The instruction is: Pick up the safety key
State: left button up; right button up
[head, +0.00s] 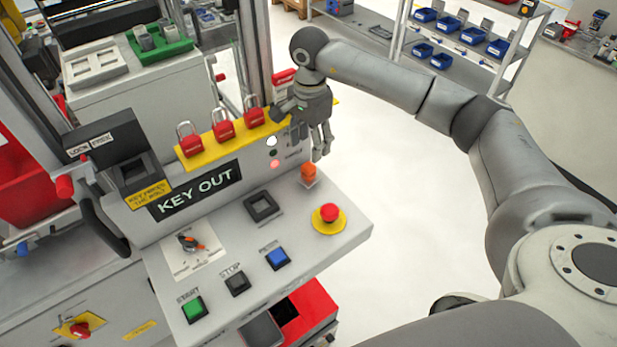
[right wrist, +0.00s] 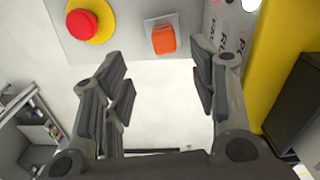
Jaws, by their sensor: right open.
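A small orange block (head: 309,173) stands on a pale plate near the back right edge of the grey control panel (head: 345,240); I take it for the safety key, but cannot be sure. It also shows in the right wrist view (right wrist: 163,39), beyond the fingers. My right gripper (head: 322,150) hangs just above and behind it, fingers pointing down. In the right wrist view the gripper (right wrist: 162,80) is open, with nothing between its fingers. The orange block is apart from both fingers. My left gripper is not in view.
A red stop button (head: 329,212) on a yellow disc sits in front of the orange block. Red padlocks (head: 223,131) stand on a yellow ledge (head: 208,153) beside my right gripper. A selector switch (head: 190,243) and a "KEY OUT" display (head: 197,189) are further left. Floor right of the panel is clear.

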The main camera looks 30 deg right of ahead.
aim_at(308, 165)
jog(key=f, duration=0.2)
jog(key=f+b, duration=0.1)
jog(key=f, duration=0.1)
jog(key=shift+w, duration=0.25)
notch_tip(308, 165, down, 2)
jog(key=shift+f+b, duration=0.1)
jog(key=shift+b, duration=0.35)
notch_tip(308, 165, down, 3)
jog(key=shift+f+b, duration=0.2)
jog(key=shift+b, duration=0.6)
jog(key=shift+w+f, duration=0.1)
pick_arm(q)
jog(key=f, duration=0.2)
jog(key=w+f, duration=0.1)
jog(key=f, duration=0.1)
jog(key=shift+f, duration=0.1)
pick_arm(e)
jog(key=shift+c, duration=0.2)
jog(key=c, duration=0.9)
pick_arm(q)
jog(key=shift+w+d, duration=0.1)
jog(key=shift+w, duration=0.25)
pick_arm(e)
jog(key=shift+c, duration=1)
